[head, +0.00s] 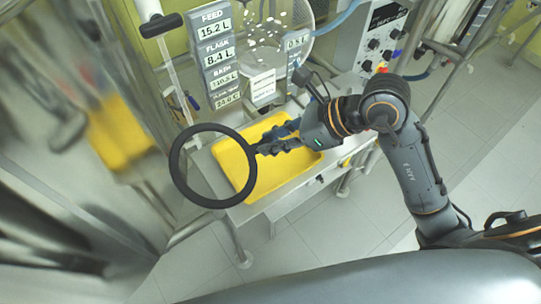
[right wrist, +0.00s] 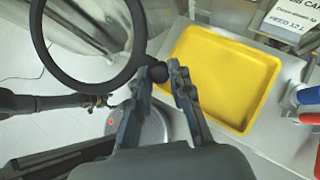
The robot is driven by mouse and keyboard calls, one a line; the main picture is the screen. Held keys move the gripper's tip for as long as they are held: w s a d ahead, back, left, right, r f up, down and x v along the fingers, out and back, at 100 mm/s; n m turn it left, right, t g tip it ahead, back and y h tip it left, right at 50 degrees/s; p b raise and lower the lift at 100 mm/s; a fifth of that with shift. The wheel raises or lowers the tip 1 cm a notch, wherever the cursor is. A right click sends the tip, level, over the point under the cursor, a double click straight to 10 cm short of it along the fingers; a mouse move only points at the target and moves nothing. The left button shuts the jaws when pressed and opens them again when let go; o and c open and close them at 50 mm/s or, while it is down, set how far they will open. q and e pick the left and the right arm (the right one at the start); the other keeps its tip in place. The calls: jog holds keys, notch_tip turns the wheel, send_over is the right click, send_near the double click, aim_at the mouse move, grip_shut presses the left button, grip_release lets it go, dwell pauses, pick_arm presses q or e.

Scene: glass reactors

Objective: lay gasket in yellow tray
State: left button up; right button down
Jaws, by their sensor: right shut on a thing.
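The gasket is a large black ring (head: 174,166). My right gripper (head: 262,148) is shut on the ring's right edge in the head view and holds it up. The ring also shows in the right wrist view (right wrist: 62,76), gripped at a dark rounded part between the fingertips (right wrist: 160,73). The yellow tray (head: 296,168) lies on a metal bench behind and below the gripper, and its visible floor is empty. In the head view the ring overlaps the tray's left part. In the right wrist view the tray (right wrist: 225,75) is right of the ring.
The metal bench (head: 262,204) has a narrow bare border around the tray. A column of display signs (head: 219,55), a glass vessel (head: 275,35) and a control box (head: 378,35) stand behind it. Blue and red items (right wrist: 310,95) are right of the tray in the wrist view.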

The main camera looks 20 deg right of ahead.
notch_tip(320, 180, down, 3)
jog(key=a+m+h+b, duration=0.1)
jog(key=h+b, duration=0.1)
jog(key=h, duration=0.1)
jog(key=m+g+h, duration=0.2)
jog(key=m+h, duration=0.1)
jog(key=m, duration=0.1)
send_over(296, 152)
jog(key=s, duration=0.2)
notch_tip(296, 152, down, 12)
jog(key=shift+w+f, duration=0.15)
jog(key=shift+w+d+f, duration=0.2)
jog(key=shift+f, duration=0.2)
notch_tip(296, 152, down, 3)
jog(key=shift+w+d+p, duration=0.1)
jog(key=shift+p, duration=0.7)
jog(key=shift+f, duration=0.35)
jog(key=c, duration=1.5)
grip_release()
jog(key=shift+r, duration=0.1)
pick_arm(q)
jog(key=shift+s+a+f, duration=0.1)
jog(key=shift+s+f, duration=0.05)
jog(key=shift+f, duration=0.35)
jog(key=shift+s+f, duration=0.15)
jog(key=shift+f, duration=0.3)
